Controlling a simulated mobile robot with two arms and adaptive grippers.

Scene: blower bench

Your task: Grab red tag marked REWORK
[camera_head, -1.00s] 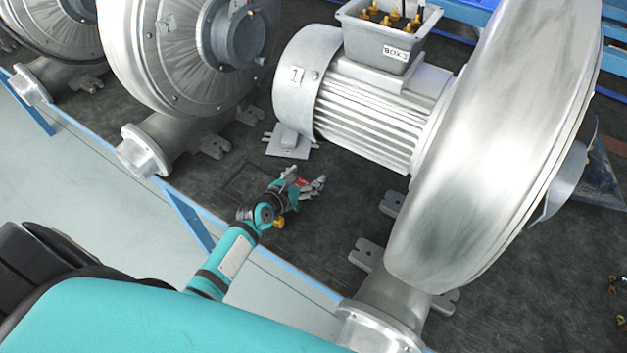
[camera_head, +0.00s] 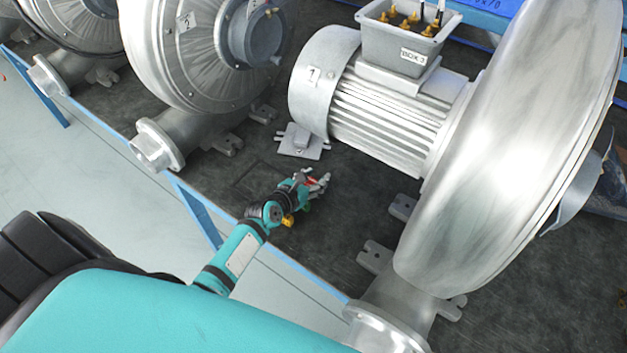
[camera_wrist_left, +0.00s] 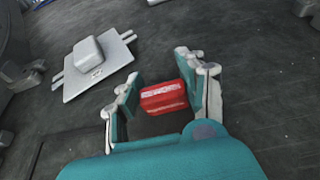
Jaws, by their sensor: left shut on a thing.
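The red tag (camera_wrist_left: 163,97) shows in the left wrist view between the two fingers of my left gripper (camera_wrist_left: 160,95). It is a small red block with pale bands; I cannot read any marking on it. My left gripper is shut on it. In the head view, my left gripper (camera_head: 318,181) is over the dark bench top, in front of the motor marked 1, and only a sliver of red shows among its fingers. My right gripper is not in view.
The large silver blower and its motor (camera_head: 385,115), with a terminal box (camera_head: 405,45) marked BOX 3, stand to the right. Another blower (camera_head: 175,55) is at the left. A grey plate with a raised block (camera_head: 301,142) lies behind my gripper. The dark bench (camera_head: 335,240) has a blue front edge.

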